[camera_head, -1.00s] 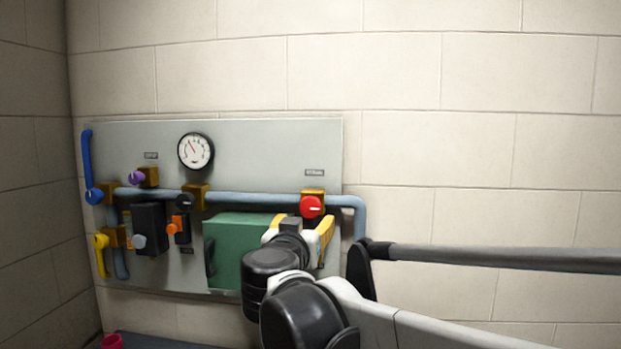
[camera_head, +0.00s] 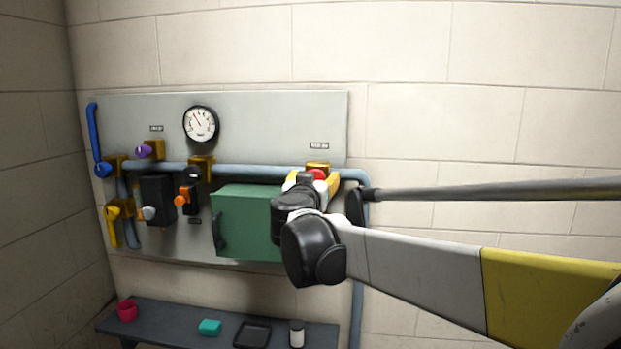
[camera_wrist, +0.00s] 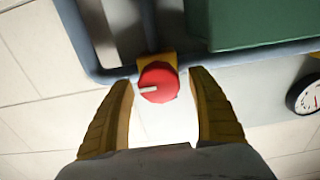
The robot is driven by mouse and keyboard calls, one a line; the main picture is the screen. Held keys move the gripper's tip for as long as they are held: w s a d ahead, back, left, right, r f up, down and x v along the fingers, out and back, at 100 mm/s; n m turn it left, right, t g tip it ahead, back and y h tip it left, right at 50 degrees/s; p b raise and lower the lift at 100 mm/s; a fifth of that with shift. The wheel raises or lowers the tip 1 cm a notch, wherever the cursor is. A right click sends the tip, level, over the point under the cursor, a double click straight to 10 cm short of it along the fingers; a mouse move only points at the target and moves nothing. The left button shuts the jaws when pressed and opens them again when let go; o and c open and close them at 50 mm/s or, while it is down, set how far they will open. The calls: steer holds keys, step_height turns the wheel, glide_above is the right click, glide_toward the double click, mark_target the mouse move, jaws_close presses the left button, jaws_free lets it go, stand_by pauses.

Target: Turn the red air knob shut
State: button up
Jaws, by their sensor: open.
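The red air knob (camera_head: 318,174) sits on a brass valve body (camera_head: 318,165) at the right end of the blue pipe. In the head view my gripper largely covers it. In the wrist view the round red knob (camera_wrist: 158,82) shows whole, with a pale pointer mark on its face. My gripper (camera_wrist: 162,78) is open. Its two yellow fingers stand on either side of the knob, with a visible gap on each side. Whether the fingertips reach around the knob in depth is hard to tell.
A green box (camera_head: 243,222) is left of my gripper. The panel also bears a gauge (camera_head: 201,124), a purple knob (camera_head: 144,151), an orange knob (camera_head: 181,197), and blue (camera_head: 96,140) and yellow (camera_head: 113,226) levers. A shelf (camera_head: 170,318) below holds small items. Bare wall lies right.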

steer(key=shift+s, duration=0.1)
steer(key=c, duration=1.1)
steer(key=shift+n, duration=0.3)
steer(key=shift+c, duration=0.2)
steer(key=n+b, duration=0.1)
steer(key=n, duration=0.2)
steer(key=shift+a+n, duration=0.1)
steer(key=shift+n, duration=0.2)
steer(key=n+b, duration=0.1)
steer(key=n, duration=0.3)
steer(key=shift+a+n+b, duration=0.1)
steer(key=shift+n+b, duration=0.2)
steer(key=shift+b, duration=0.05)
steer(key=n+b, duration=0.1)
steer(key=n, duration=0.3)
steer(key=shift+f+n, duration=0.1)
steer(key=shift+n, duration=0.2)
steer(key=shift+f+n+b, duration=0.1)
steer(key=shift+n+b, duration=0.2)
steer(key=shift+n, duration=1.9)
